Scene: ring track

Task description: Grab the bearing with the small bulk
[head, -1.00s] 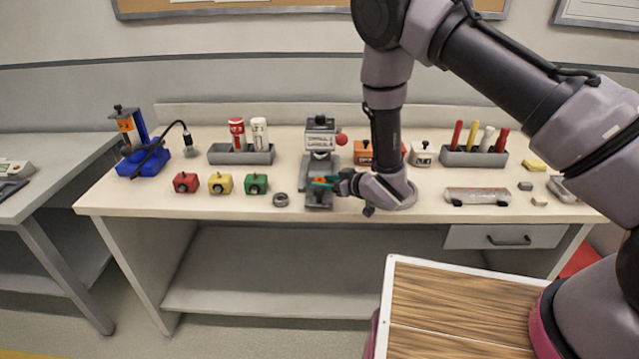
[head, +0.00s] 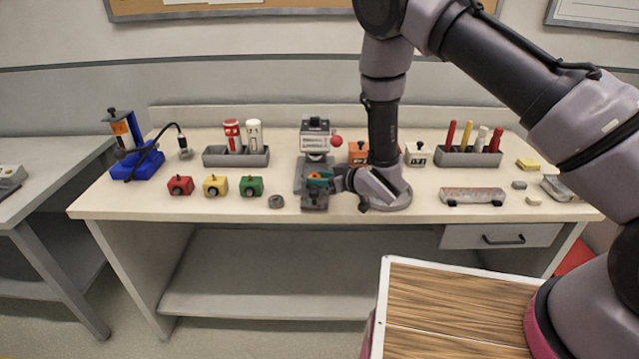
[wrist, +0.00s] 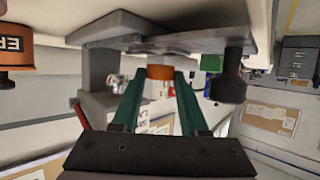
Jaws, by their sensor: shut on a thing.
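A small orange ring-like piece (wrist: 159,72), the likely bearing, is between the green fingertips of my gripper (wrist: 160,78) in the wrist view. The fingers touch it on both sides, so the gripper is shut on it. In the head view my gripper (head: 319,180) reaches in from the right, at the front of the grey press (head: 315,141), just over its base. The orange piece is tiny there and partly hidden by the fingers. A dark grey ring (head: 276,202), another bearing-like part, lies flat on the bench left of the press base.
Red (head: 180,186), yellow (head: 215,186) and green (head: 251,186) blocks stand left on the bench. A grey holder (head: 236,160) with bottles is behind them. A blue stand (head: 138,165) is at far left. A silver bar (head: 472,195) lies right of my gripper.

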